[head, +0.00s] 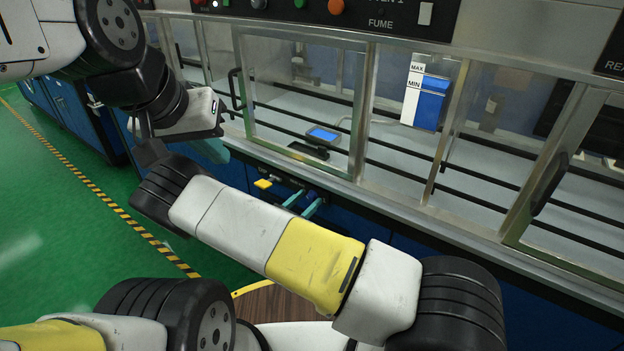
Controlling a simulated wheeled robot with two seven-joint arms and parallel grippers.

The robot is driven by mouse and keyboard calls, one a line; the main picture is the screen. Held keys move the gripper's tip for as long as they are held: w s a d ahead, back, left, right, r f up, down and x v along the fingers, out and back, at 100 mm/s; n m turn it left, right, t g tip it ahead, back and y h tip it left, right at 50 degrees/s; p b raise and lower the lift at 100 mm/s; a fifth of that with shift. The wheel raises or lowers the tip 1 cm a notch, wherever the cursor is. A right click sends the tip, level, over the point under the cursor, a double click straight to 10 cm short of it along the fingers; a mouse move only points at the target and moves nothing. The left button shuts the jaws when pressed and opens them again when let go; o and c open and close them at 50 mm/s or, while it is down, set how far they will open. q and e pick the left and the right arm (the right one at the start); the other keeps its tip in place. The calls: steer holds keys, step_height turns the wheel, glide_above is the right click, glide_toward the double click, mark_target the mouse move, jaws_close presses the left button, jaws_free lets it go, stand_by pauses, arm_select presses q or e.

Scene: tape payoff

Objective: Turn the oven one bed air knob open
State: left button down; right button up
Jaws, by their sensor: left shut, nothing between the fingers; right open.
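Below the oven's front ledge, a small yellow piece (263,184) and small dark fittings (277,178) show on the blue lower front. I cannot tell which is the oven one bed air knob, and no label is readable there. My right gripper (303,202) shows as two separate teal fingertips at these fittings, open; its body is hidden behind my white and yellow forearm. I cannot tell whether the fingertips touch or straddle a fitting. My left gripper (211,150) is shut and empty, to the left of the yellow piece, in front of the oven's left end.
The oven has a metal ledge (400,203), framed clear windows and a black handle (236,90). A blue-screened device (324,134) and a blue MAX/MIN gauge (427,100) are behind and above the ledge. Buttons line the top panel. Open green floor (60,225) lies left.

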steer(key=shift+w+d, duration=0.2)
jaws_close()
steer(key=shift+m, duration=0.3)
steer(key=m, duration=1.3)
steer(key=shift+s+d+f, duration=0.1)
steer(key=shift+m, duration=2.1)
